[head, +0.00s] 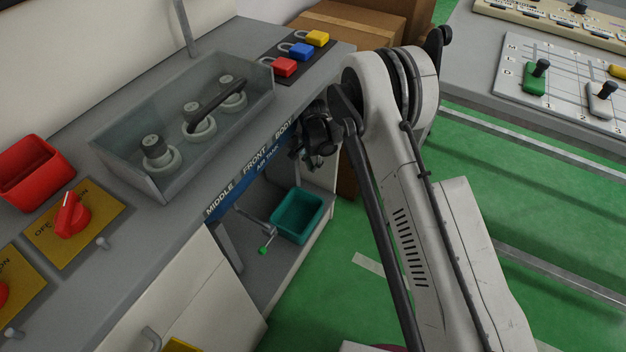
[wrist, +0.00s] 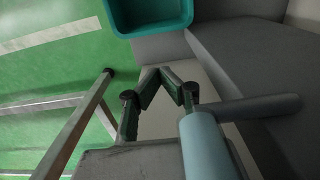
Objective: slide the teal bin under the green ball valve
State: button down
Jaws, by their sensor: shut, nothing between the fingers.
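The teal bin (head: 298,215) stands on the floor of the open compartment under the bench, near its right side. The green ball valve (head: 263,250) shows as a small green tip on a thin pipe, left of and in front of the bin in the head view. My gripper (head: 318,140) is by the bench's front edge above the bin, partly hidden by my arm. In the wrist view its dark fingers (wrist: 163,72) meet and hold nothing. The bin (wrist: 150,30) shows beyond the fingertips, cut off at the top. I cannot make out the valve there.
A blue-grey pipe (wrist: 205,150) with a side branch lies close to my fingers in the wrist view. The bench edge carries a blue label strip (head: 250,168). A white cabinet door (head: 180,290) is left of the compartment.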

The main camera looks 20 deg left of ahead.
notch_tip(320, 180, down, 12)
jog(key=b, duration=0.3)
jog(key=shift+r, duration=0.2)
jog(key=shift+s+a+f+b, duration=0.1)
jog(key=shift+s+f+b, duration=0.05)
jog(key=shift+s+b, duration=0.25)
jog(key=shift+s+a, duration=0.15)
jog(key=shift+s, duration=0.45)
jog(key=s+a, duration=0.1)
jog(key=s, duration=0.3)
jog(key=s+a, duration=0.1)
jog(key=s, duration=0.2)
jog(key=s+a, duration=0.1)
jog(key=s, duration=0.3)
jog(key=shift+s, duration=0.3)
jog(key=shift+r, duration=0.2)
notch_tip(320, 180, up, 12)
